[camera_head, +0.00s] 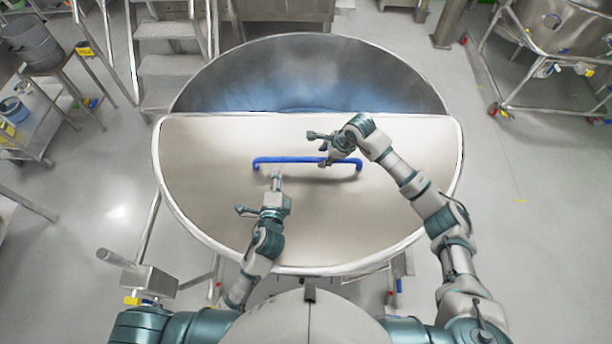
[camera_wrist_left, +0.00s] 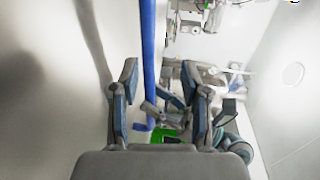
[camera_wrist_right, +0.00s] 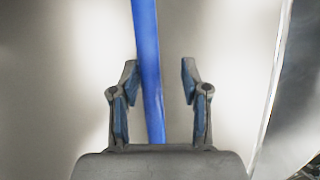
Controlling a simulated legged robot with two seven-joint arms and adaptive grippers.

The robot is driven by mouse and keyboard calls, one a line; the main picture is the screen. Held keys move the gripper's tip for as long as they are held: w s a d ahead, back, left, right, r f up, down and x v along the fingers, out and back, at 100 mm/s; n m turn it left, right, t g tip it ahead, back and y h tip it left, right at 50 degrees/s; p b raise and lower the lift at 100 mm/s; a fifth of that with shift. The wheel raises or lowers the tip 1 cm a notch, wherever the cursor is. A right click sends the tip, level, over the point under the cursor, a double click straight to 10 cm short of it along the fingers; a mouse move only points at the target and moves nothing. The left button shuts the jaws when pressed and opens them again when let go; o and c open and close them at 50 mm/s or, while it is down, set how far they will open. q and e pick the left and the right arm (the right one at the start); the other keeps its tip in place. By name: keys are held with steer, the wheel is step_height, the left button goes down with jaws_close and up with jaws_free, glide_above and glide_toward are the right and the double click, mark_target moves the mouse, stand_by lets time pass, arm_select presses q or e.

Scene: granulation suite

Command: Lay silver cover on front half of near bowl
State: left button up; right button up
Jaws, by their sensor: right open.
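The silver cover (camera_head: 215,190) is a half-round plate with a blue bar handle (camera_head: 300,160). It lies over the front half of the near bowl (camera_head: 300,75), its straight edge across the bowl's middle and its curved edge along the front rim. My left gripper (camera_head: 258,192) is open just in front of the handle's left part; in the left wrist view the handle (camera_wrist_left: 148,60) passes beyond its fingers. My right gripper (camera_head: 319,147) is open at the handle's right part. In the right wrist view the handle (camera_wrist_right: 150,70) runs between its spread fingers, with gaps beside it.
Metal steps (camera_head: 165,50) stand behind the bowl to the left. A cart with a bucket (camera_head: 32,42) is at the far left, and another wheeled vessel (camera_head: 560,25) is at the back right. The floor to the right is clear.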

steer(key=shift+w+d+r, duration=0.1)
steer(key=shift+d+r, duration=0.05)
steer(key=shift+r, duration=0.05)
steer(key=v, duration=1.1)
steer(key=shift+r, duration=0.15)
